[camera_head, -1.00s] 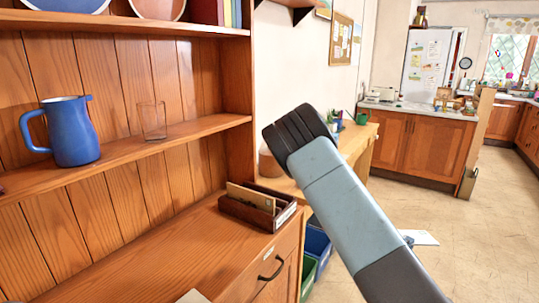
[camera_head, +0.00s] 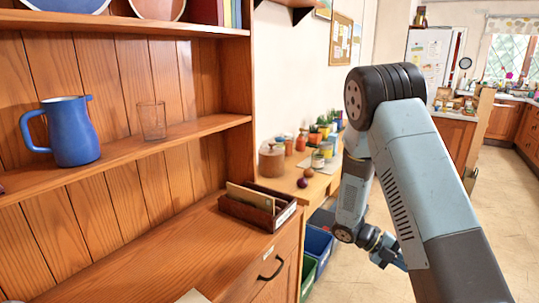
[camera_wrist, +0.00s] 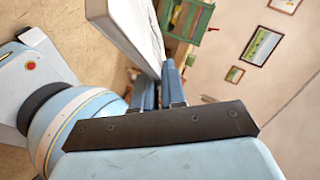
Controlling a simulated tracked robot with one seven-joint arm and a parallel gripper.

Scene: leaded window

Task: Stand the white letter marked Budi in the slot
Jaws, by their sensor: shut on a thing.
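My gripper (camera_wrist: 163,92) is shut on a flat white piece in the wrist view, which I take to be the white letter (camera_wrist: 132,28). The letter extends up and left from the fingers; no name can be read on it. In the head view my arm hides the fingertips and the letter. A dark wooden letter rack (camera_head: 246,214) stands on the dresser top, left of my arm, with a pale label on its end. A brown envelope (camera_head: 248,197) stands in it. My gripper is well to the right of the rack and apart from it.
A blue jug (camera_head: 66,135) and a clear glass (camera_head: 152,120) stand on the shelf above. A white corner of paper (camera_head: 193,296) shows at the front of the dresser. A side table (camera_head: 318,188) behind holds jars and plants. Blue and green bins (camera_head: 318,243) stand below.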

